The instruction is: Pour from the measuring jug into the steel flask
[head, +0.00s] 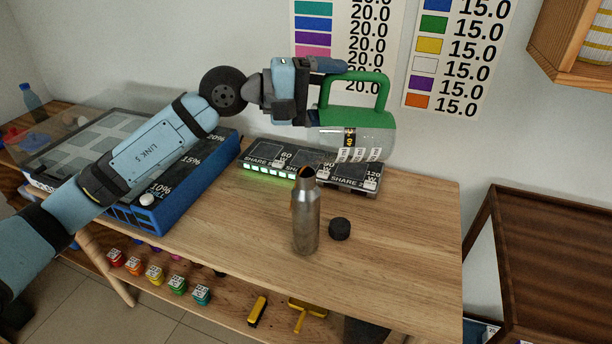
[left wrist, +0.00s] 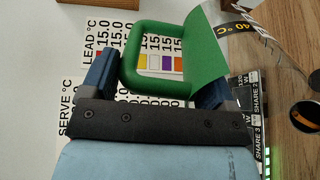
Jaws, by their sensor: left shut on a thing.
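The measuring jug (head: 365,141) has a clear body and a green top and handle; it is held in the air above the bench, behind and right of the steel flask. It looks tilted, but its spout and liquid level are unclear. My left gripper (head: 322,92) is shut on its green handle, which also shows between the fingers (left wrist: 155,65) in the left wrist view. The steel flask (head: 306,220) stands upright and uncapped on the bench, with orange-brown showing at its mouth. The jug is apart from the flask. My right gripper is out of view.
A black cap (head: 340,229) lies right of the flask. Low black share panels (head: 345,180) sit behind it, and a blue case (head: 190,182) stands to the left. The bench (head: 405,245) is clear at the right. A wall shelf (head: 560,45) hangs at upper right.

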